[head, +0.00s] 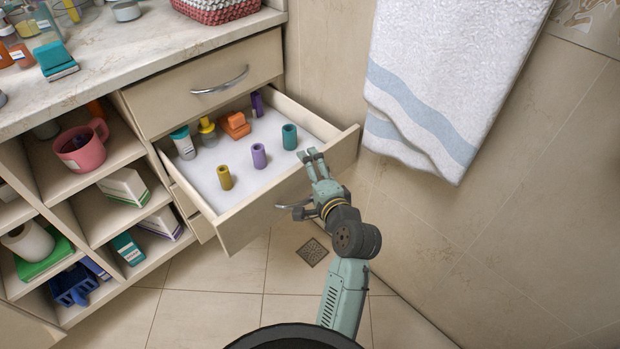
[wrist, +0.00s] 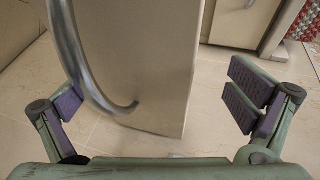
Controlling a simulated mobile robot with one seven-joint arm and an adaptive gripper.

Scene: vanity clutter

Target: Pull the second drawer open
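The second drawer (head: 334,152) stands pulled out below the closed top drawer (head: 165,105), showing its white inside with small items in it. Its curved metal handle (wrist: 72,50) is on the front panel (wrist: 150,70). In the head view the handle is mostly hidden by my gripper (head: 307,182), which is at the right part of the drawer front. In the wrist view my gripper (wrist: 160,100) is open, its fingers wide apart. The handle's curved end lies between them, nearer the left finger, and I cannot tell whether it touches.
The drawer holds several bottles and tubes, including a teal cylinder (head: 289,137) and an orange block (head: 235,125). A towel (head: 430,70) hangs on the wall at right. Open shelves with a pink mug (head: 82,150) are at left. The tiled floor (head: 215,285) in front is clear.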

